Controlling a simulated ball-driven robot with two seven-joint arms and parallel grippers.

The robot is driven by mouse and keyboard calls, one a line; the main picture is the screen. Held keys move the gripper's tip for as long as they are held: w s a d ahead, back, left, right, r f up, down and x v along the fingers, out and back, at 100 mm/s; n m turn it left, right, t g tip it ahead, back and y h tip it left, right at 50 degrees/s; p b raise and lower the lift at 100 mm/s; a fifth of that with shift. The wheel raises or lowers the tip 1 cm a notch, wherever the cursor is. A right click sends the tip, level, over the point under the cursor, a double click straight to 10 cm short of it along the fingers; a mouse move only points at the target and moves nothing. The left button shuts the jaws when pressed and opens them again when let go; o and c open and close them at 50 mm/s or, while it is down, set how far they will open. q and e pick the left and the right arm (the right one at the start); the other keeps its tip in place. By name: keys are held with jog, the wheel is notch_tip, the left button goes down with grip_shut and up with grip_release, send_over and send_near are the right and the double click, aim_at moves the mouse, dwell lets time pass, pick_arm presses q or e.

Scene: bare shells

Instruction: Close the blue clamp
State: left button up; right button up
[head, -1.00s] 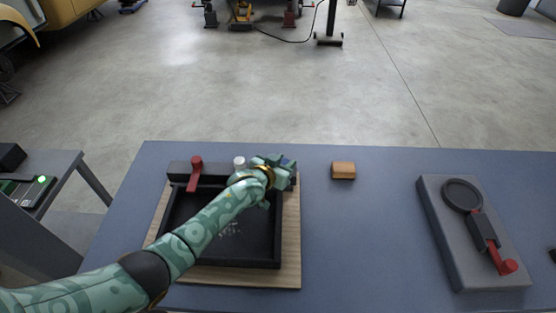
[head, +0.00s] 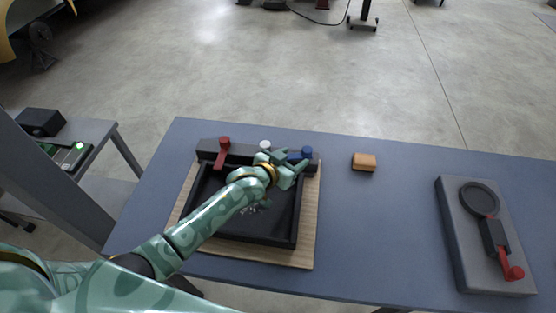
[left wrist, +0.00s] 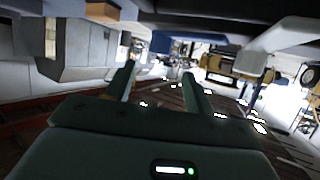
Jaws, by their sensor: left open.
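The blue clamp (head: 306,153) sits at the right end of the dark bar along the back of a black tray (head: 298,222). My left gripper (head: 292,160) is at the clamp in the head view, its fingers partly covering the blue lever. I cannot tell whether they touch it. In the left wrist view, the two fingers (left wrist: 160,86) stand apart with nothing visible between them. A red clamp (head: 222,153) is at the bar's left end, its lever pointing toward the front. My right gripper is not in view.
A white knob (head: 265,146) stands mid-bar. The tray lies on a wooden board (head: 306,240) on the blue table (head: 375,225). An orange-brown block (head: 364,162) lies to the right. A grey fixture (head: 458,245) with a red handle stands far right. The table between is clear.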

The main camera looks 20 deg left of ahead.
pick_arm(q)
jog(key=p+v, duration=0.1)
jog(key=v, duration=0.6)
jog(key=shift+s+a+r, duration=0.1)
